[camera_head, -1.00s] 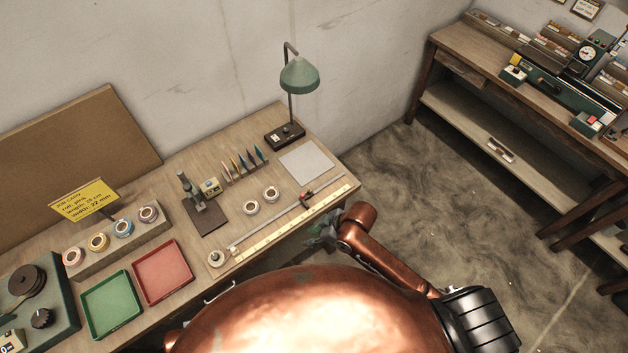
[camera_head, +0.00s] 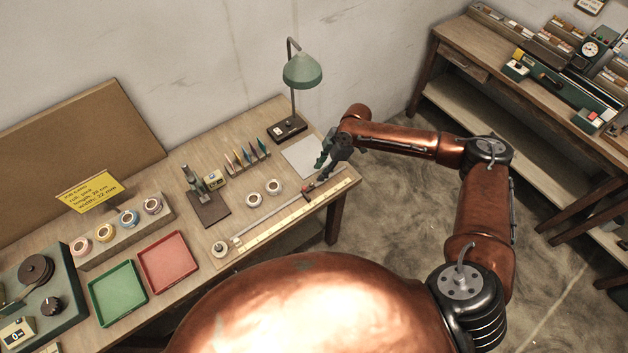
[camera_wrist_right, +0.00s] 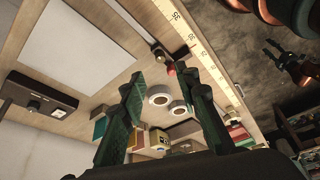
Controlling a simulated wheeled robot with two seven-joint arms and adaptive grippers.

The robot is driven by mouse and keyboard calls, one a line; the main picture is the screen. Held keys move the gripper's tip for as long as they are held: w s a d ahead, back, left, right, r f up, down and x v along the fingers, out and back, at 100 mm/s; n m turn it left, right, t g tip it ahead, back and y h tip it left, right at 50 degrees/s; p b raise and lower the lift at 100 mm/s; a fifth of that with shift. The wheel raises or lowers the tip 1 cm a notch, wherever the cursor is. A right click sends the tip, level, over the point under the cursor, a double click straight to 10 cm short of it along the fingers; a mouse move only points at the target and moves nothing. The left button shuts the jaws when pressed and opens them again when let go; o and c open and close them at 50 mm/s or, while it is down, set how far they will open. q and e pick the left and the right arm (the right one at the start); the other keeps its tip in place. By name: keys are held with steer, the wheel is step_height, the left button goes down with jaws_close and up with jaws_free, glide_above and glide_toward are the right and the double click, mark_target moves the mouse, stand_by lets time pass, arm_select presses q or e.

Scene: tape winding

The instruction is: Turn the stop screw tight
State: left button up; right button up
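The stop, a small dark block with a red screw head, sits on the steel rail (camera_head: 268,220) of the measuring rule at the table's right end. The red stop screw (camera_wrist_right: 171,70) shows in the right wrist view, between the fingertips in the picture but apart from them. My right gripper (camera_head: 323,163) is above the table's right end, just behind the stop. Its green fingers (camera_wrist_right: 164,66) are spread and empty. My left gripper (camera_wrist_right: 270,48) appears small and dark in the right wrist view, off the table's edge, with its fingers apart. The head view does not show it.
A green lamp (camera_head: 302,72) stands behind the right gripper, by a pale sheet (camera_head: 300,150). Two tape rolls (camera_head: 254,200) lie left of the stop. A red tray (camera_head: 167,262) and a green tray (camera_head: 118,294) lie farther left.

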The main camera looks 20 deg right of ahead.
mark_target(311, 184)
steer(key=x, duration=0.7)
steer(key=shift+a+f, duration=0.15)
steer(key=shift+f, duration=0.05)
steer(key=shift+c, duration=0.4)
jaws_close()
